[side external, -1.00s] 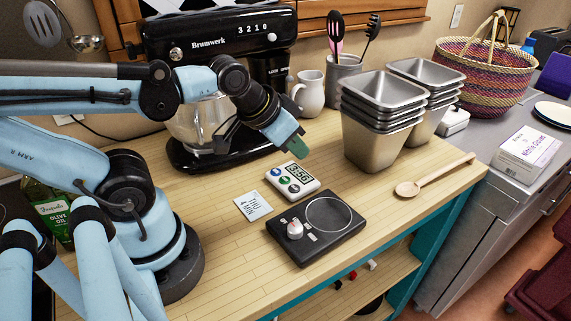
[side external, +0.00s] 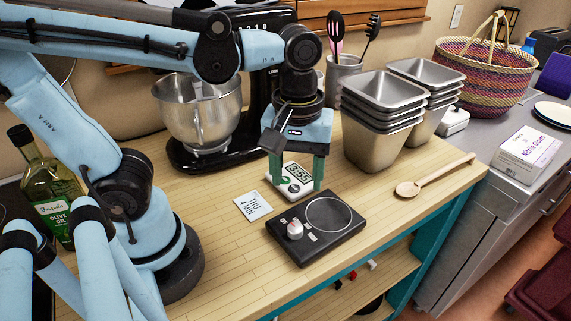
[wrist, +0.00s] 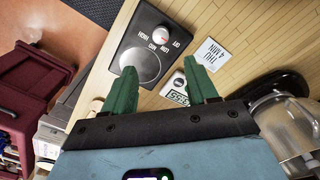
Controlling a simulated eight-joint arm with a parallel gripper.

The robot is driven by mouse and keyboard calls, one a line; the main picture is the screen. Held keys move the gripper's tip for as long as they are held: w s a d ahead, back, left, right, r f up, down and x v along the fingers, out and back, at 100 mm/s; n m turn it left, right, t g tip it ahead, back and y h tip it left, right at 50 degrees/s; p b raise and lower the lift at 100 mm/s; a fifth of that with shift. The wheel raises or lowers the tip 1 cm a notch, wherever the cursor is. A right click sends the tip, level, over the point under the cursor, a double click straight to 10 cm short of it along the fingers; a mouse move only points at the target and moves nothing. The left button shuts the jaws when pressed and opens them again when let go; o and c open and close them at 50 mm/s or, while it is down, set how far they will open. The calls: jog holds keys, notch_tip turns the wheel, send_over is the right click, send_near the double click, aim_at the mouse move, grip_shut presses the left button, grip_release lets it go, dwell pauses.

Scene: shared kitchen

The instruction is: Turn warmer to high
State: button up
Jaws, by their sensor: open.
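The warmer (side external: 325,232) is a black flat box with a round plate and a white knob (side external: 294,229) on the wooden counter. In the wrist view the warmer (wrist: 139,66) is at the upper middle, with its knob (wrist: 162,38) and the labels OFF, LOW, MED and HIGH around it. The knob's exact setting is too small to tell. My gripper (side external: 297,186) points down with its green fingers apart and empty, above and behind the warmer, in front of the timer. In the wrist view my gripper (wrist: 164,85) has the warmer ahead of its fingers.
A white timer (side external: 284,183) stands behind the warmer, partly covered by my fingers. A white card (side external: 253,206) lies to the left. Stacked metal pans (side external: 372,140), a wooden spoon (side external: 432,178) and a stand mixer (side external: 205,115) stand around. The counter's front edge is close to the warmer.

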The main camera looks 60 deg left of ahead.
aim_at(295, 227)
jog(key=shift+s+d+f, duration=0.1)
jog(key=shift+f, duration=5.9)
jog(key=shift+c, duration=0.2)
jog(key=c, duration=1)
